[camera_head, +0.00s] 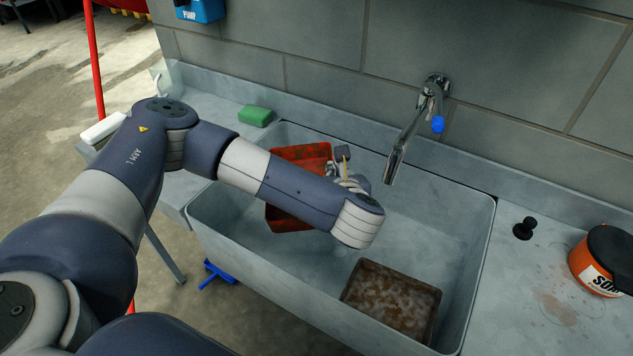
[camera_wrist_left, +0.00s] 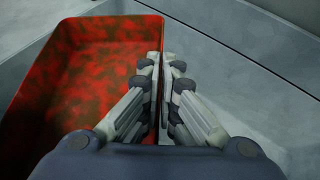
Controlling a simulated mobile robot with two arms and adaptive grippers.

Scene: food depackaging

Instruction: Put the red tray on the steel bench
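The red tray (camera_head: 301,154), smeared with darker patches, is at the left part of the sink, partly hidden behind my left arm. I cannot tell whether it rests on the sink floor or hangs above it. My left gripper (camera_wrist_left: 160,65) is shut on the tray's side wall, one finger on each side of the rim. The tray also shows in the left wrist view (camera_wrist_left: 85,85). In the head view the gripper (camera_head: 342,165) is mostly hidden by my wrist. The steel bench (camera_head: 204,108) extends left of the sink. My right gripper is not in view.
The sink (camera_head: 440,215) holds a brown, dirty tray (camera_head: 437,312) at lower right. A tap (camera_head: 405,135) hangs over the sink. A black plug (camera_head: 524,229) and orange soap tub (camera_head: 590,268) stand right.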

